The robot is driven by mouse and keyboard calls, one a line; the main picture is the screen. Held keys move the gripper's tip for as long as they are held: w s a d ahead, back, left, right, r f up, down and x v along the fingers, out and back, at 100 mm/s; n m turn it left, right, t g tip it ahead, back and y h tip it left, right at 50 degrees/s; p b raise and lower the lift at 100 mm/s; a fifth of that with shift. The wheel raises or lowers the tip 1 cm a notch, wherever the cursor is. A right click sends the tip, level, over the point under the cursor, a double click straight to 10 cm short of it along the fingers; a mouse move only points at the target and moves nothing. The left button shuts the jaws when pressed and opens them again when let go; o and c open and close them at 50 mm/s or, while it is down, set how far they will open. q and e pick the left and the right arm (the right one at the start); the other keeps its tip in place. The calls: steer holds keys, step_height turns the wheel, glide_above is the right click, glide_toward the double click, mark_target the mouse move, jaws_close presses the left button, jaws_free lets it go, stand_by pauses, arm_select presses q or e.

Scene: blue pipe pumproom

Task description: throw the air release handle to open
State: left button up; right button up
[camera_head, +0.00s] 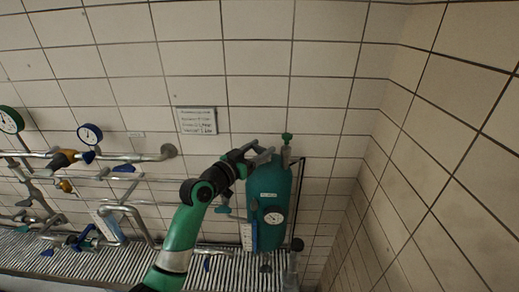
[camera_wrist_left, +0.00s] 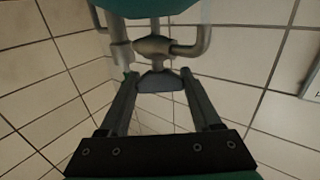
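A teal tank (camera_head: 268,190) with a round white gauge (camera_head: 274,218) stands against the tiled wall in the head view. My left gripper (camera_head: 264,155) is at its upper left. In the left wrist view, a grey pipe fitting (camera_wrist_left: 155,46) sits beside the tank's teal body (camera_wrist_left: 150,7). A flat blue-grey handle (camera_wrist_left: 160,83) sticks out from this fitting. The two fingers of my left gripper (camera_wrist_left: 160,88) stand on either side of the handle, apart, with gaps visible. Whether a fingertip touches it I cannot tell. My right gripper is not in view.
Grey pipes with blue handles and gauges (camera_head: 90,134) run along the left wall. A sign (camera_head: 197,121) hangs above. The tiled wall at right (camera_head: 440,170) is bare.

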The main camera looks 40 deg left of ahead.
arm_select(q)
steer(key=c, duration=0.7)
steer(key=shift+o, duration=0.2)
steer(key=n+y+p, duration=0.1)
steer(key=p, duration=0.1)
steer(key=n+y+p, duration=0.1)
steer(key=y+p, duration=0.1)
steer(key=p, duration=0.1)
steer(key=shift+d+r+g, duration=0.1)
steer(key=shift+r+g, duration=0.2)
steer(key=shift+f+n+y, duration=0.15)
steer(key=shift+n+y, duration=0.25)
steer(key=shift+y, duration=0.2)
steer(key=shift+f+n+g+y, duration=0.25)
steer(key=shift+n+g+y, duration=0.05)
steer(key=shift+y, duration=0.3)
steer(key=n+g+y+b, duration=0.1)
steer(key=y+b, duration=0.1)
steer(key=b, duration=0.2)
steer(key=n+g+y+b, duration=0.1)
steer(key=n+y+b, duration=0.1)
steer(key=b, duration=0.3)
steer(key=shift+f+n+g+y, duration=0.2)
steer(key=shift+n+g+y, duration=0.1)
steer(key=shift+r+n+g+y+b, duration=0.2)
steer(key=shift+n+g+y+b, duration=0.15)
steer(key=shift+b, duration=0.4)
